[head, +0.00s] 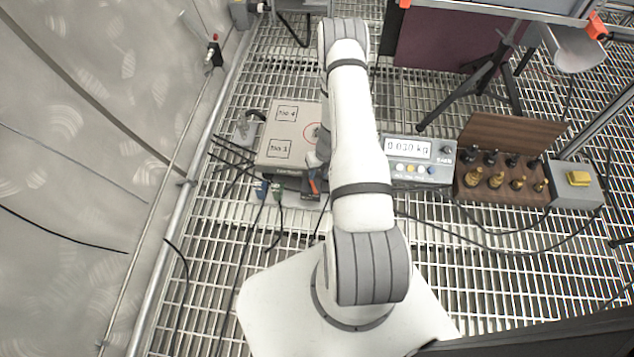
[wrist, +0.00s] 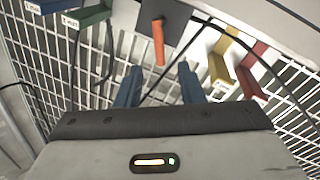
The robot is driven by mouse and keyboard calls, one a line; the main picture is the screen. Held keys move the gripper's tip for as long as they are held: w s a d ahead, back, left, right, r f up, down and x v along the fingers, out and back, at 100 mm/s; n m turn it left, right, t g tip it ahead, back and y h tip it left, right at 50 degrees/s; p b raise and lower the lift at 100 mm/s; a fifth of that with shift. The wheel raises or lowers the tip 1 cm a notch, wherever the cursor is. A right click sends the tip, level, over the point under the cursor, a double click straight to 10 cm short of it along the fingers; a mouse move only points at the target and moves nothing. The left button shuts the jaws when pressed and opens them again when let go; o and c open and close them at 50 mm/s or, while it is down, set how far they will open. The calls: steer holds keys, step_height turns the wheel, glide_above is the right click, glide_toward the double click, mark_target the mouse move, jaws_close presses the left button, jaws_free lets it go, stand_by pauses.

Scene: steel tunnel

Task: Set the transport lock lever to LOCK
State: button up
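The transport lock lever is an orange handle (wrist: 158,42) on a dark square plate (wrist: 172,22), seen at the top middle of the wrist view. A small orange part of it (head: 313,185) shows in the head view at the front of the grey box (head: 268,162), just left of my arm. No LOCK marking is readable. My gripper (wrist: 160,82) has two blue fingers spread apart with nothing between them. The lever's free end lies beyond the fingertips, roughly in line with the gap, and appears apart from them. In the head view my arm hides the fingers.
Blue (wrist: 52,5) and green (wrist: 86,15) connectors sit left of the lever; yellow (wrist: 221,58) and red (wrist: 250,75) ones sit right. Cables hang over the grating. A scale display (head: 410,150) and a weight set (head: 500,185) stand right of my arm.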

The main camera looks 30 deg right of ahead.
mark_target(314, 186)
steer(key=f+b, duration=0.1)
steer(key=f, duration=0.2)
steer(key=a+f+b, duration=0.1)
steer(key=f, duration=0.3)
steer(key=shift+w+a+b, duration=0.15)
steer(key=shift+a+b, duration=0.05)
steer(key=shift+b, duration=0.1)
steer(key=shift+c, duration=0.3)
